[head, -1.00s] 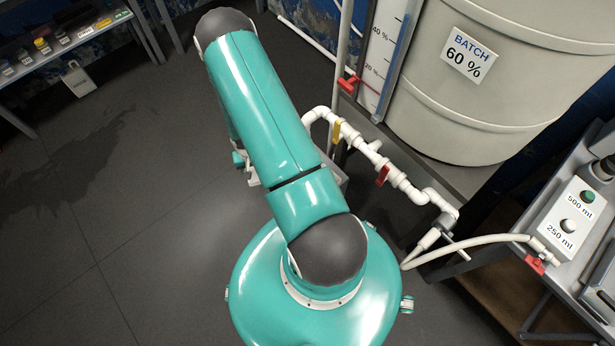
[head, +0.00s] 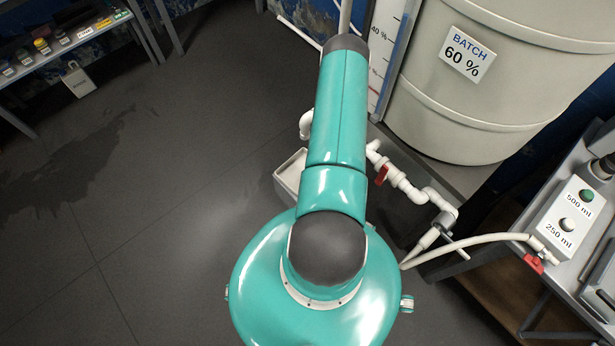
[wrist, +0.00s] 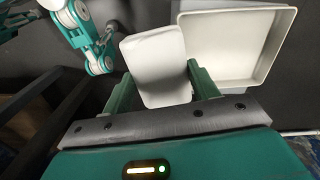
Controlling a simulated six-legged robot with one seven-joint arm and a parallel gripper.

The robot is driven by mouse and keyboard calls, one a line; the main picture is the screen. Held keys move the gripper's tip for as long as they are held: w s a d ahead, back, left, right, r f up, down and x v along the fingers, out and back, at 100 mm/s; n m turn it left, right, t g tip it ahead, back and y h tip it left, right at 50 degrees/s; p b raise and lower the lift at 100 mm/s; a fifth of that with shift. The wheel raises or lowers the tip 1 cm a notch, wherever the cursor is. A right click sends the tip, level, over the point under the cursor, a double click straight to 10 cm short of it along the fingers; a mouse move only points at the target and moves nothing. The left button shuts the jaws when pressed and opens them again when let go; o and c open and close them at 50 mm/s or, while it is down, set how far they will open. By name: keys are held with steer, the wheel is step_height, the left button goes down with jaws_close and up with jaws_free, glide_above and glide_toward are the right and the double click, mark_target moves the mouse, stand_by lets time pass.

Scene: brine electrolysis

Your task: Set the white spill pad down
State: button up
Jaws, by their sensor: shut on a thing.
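The white spill pad (wrist: 155,58) shows in the wrist view as a pale rounded slab between the two green fingers of my gripper (wrist: 160,86). The gripper is shut on it, with a finger at each side. In the wrist view the pad partly covers the left edge of a white open tray (wrist: 232,45); I cannot tell whether they touch. In the head view my arm hides the gripper and the pad.
The white tray also shows in the head view (head: 288,184), left of my arm. White pipes with a red valve (head: 381,174) run below the batch tank (head: 490,90) on the right. A dark wet patch (head: 70,160) lies on the floor at left. The lower-left floor is clear.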

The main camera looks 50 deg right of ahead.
steer(key=shift+m, duration=0.8)
steer(key=w+d+f, duration=0.1)
steer(key=w+f, duration=0.1)
steer(key=f, duration=0.1)
steer(key=w+d+f, duration=0.2)
steer(key=w+f, duration=0.1)
steer(key=w+d+f, duration=0.2)
steer(key=w+f, duration=0.1)
steer(key=f, duration=0.1)
steer(key=shift+d+f, duration=0.1)
steer(key=shift+d, duration=0.05)
steer(key=shift+w+d+f, duration=0.15)
steer(key=shift+w+f, duration=0.2)
steer(key=shift+f, duration=0.1)
steer(key=shift+w+f, duration=0.1)
steer(key=shift+f, duration=1.5)
steer(key=shift+f, duration=0.15)
steer(key=o, duration=0.7)
steer(key=shift+c, duration=0.2)
